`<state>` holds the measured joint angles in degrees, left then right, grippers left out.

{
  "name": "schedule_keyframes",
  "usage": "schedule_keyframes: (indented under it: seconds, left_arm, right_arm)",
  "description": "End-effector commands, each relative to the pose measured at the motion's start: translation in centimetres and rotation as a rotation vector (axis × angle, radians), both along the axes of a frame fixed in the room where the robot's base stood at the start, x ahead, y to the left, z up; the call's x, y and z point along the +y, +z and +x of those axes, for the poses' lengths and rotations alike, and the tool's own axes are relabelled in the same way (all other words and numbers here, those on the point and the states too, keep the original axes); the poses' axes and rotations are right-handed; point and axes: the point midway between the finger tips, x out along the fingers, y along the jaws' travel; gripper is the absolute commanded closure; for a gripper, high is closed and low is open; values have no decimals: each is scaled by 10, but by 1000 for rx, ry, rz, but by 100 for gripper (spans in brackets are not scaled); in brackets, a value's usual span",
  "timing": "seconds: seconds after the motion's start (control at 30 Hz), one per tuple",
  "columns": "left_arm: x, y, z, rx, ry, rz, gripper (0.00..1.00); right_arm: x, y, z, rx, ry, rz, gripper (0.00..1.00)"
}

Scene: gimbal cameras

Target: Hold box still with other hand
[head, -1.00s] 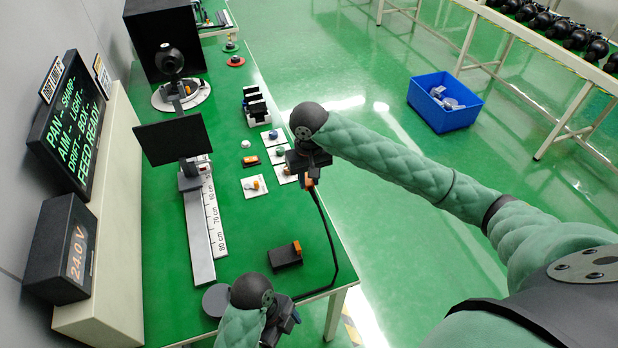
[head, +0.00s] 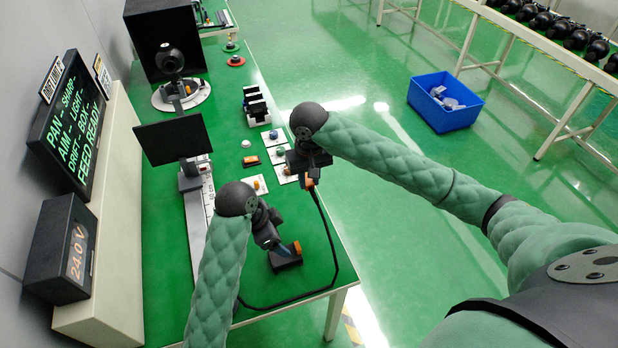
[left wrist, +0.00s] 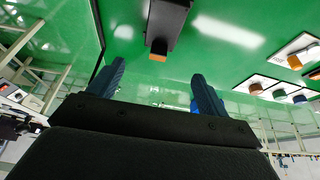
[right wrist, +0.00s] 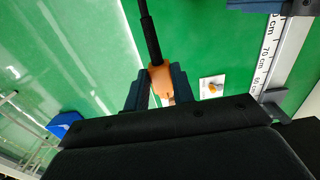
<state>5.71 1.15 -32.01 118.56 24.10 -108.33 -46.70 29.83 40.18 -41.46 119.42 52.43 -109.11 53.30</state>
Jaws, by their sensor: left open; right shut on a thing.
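The small black box (head: 288,263) with an orange part at one end lies on the green bench near its right edge. In the left wrist view the box (left wrist: 166,22) is ahead of the fingers, its orange end towards me. My left gripper (head: 282,249) is open just above the box and partly hides it; both fingers (left wrist: 160,82) are spread with nothing between them. My right gripper (head: 305,178) is shut on an orange plug (right wrist: 160,78) with a black cable (right wrist: 150,36), held farther up the bench. Whether a finger touches the box is not clear.
The black cable (head: 328,235) curves along the bench's right edge around the box. A scaled rail (head: 197,222) with a dark screen (head: 174,140) stands to the left. White tiles with small knobs (head: 278,151) lie beyond. A blue bin (head: 440,118) is on the floor.

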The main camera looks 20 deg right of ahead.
Motion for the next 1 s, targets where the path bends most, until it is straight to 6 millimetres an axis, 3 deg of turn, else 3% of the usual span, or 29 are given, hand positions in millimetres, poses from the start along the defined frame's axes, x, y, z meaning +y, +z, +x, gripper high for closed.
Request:
schedule_keyframes:
  seconds: [0.7, 1.0]
  left_arm:
    - [-32, -78, -1, 3, -2, 1, 22]
    - [-41, -102, -1, 1, -3, 1, 22]
  right_arm:
    - [0, 0, 0, 0, 0, 0, 99]
    - [0, 0, 0, 0, 0, 0, 99]
